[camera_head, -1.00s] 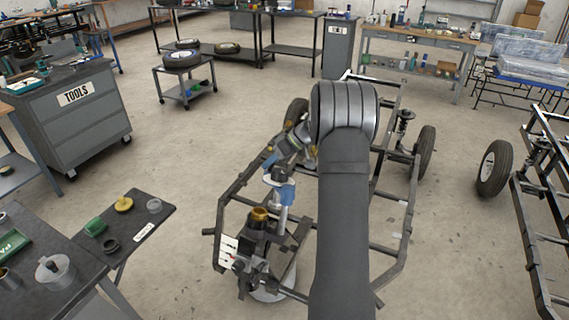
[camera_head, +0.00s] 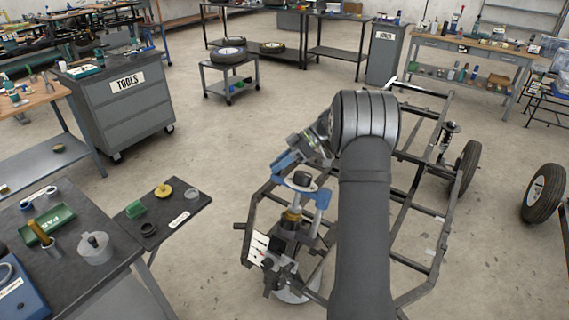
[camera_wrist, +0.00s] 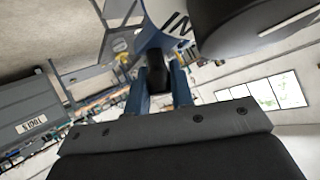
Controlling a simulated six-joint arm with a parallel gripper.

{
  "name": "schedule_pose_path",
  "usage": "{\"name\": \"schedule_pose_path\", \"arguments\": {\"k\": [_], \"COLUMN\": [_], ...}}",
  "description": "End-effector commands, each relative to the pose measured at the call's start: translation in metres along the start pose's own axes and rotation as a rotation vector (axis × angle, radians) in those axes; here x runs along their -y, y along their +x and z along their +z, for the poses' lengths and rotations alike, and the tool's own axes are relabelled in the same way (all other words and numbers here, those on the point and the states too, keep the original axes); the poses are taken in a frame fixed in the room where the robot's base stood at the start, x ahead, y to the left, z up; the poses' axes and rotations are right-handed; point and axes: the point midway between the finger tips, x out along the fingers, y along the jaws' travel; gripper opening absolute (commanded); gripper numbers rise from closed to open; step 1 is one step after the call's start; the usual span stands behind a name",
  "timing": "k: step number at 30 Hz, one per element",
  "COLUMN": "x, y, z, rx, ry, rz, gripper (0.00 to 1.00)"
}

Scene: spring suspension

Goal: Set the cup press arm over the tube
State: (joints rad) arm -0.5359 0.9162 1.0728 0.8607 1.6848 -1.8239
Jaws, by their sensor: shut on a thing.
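The press stand (camera_head: 280,257) has a bright metal post (camera_head: 317,224). A blue press arm (camera_head: 320,194) with a black knob on it (camera_head: 302,179) reaches from the post. A brass-coloured tube (camera_head: 291,216) stands upright on the stand, left of the post. The press arm's left part lies above the tube and hides its top; I cannot tell whether they touch. My gripper (camera_head: 298,173) is at the knob. In the wrist view, its blue fingers (camera_wrist: 159,98) are on both sides of the black knob (camera_wrist: 157,72), shut on it.
A bare vehicle frame (camera_head: 420,205) lies behind and right of the stand. A low side table (camera_head: 165,217) with small parts stands left, beside a dark bench (camera_head: 70,255) with a green tray (camera_head: 45,224). Open floor lies beyond.

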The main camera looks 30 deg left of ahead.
Motion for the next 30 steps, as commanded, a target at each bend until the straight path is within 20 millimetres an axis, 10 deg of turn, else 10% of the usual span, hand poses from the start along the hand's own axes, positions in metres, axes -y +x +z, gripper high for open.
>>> {"name": "schedule_pose_path", "arguments": {"k": [18, 19, 22, 30], "x": [0.007, 0.007, 0.0068, 0.006], "y": [0.0056, 0.0057, 0.0054, 0.0037], "z": [-0.0032, -0.0032, -0.0033, -0.0035], "rx": [0.001, 0.001, 0.001, 0.001], "ry": [-0.034, -0.034, -0.034, -0.034], "rz": [-0.037, -0.038, -0.036, -0.031], "gripper": [0.0, 0.23, 0.43, 0.43]}}
